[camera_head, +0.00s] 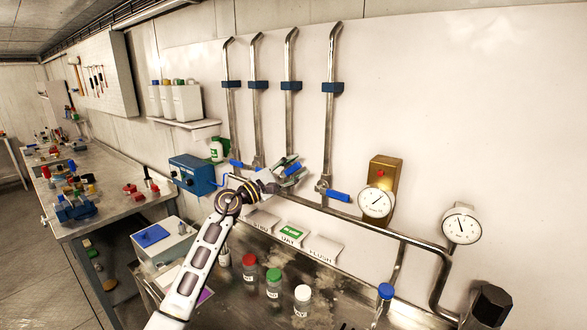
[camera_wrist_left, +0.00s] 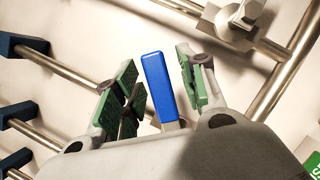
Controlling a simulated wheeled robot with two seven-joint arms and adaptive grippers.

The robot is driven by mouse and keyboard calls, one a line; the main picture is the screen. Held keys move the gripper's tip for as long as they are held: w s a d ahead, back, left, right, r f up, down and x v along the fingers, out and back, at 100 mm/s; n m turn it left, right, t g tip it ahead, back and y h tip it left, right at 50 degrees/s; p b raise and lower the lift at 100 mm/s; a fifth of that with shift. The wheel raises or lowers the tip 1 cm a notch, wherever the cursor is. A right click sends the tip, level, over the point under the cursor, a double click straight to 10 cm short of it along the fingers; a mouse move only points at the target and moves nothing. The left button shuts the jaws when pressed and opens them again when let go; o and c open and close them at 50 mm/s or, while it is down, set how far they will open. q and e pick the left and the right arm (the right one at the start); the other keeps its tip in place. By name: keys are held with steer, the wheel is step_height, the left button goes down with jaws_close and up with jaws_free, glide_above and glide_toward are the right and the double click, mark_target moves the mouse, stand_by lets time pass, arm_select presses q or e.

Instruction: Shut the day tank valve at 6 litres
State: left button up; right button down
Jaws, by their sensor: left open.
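My left gripper (camera_head: 284,172) is open at the foot of the third pipe (camera_head: 292,75), above the small sign reading DAY (camera_head: 292,235). In the left wrist view a blue valve handle (camera_wrist_left: 159,85) stands between the green-padded fingers, with gaps visible on both sides. Other blue handles show in the head view, one to the left (camera_head: 237,164) and one on the fourth pipe to the right (camera_head: 337,195). No litre reading is legible. My right gripper is out of view.
Two round dial gauges, one by a brass box (camera_head: 383,172) and one further right (camera_head: 461,225), are on the wall. Bottles with red (camera_head: 249,266), green (camera_head: 273,283) and white caps (camera_head: 302,300) stand below. A blue box (camera_head: 192,174) is left of my gripper.

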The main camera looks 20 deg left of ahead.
arm_select(q)
jaws_close()
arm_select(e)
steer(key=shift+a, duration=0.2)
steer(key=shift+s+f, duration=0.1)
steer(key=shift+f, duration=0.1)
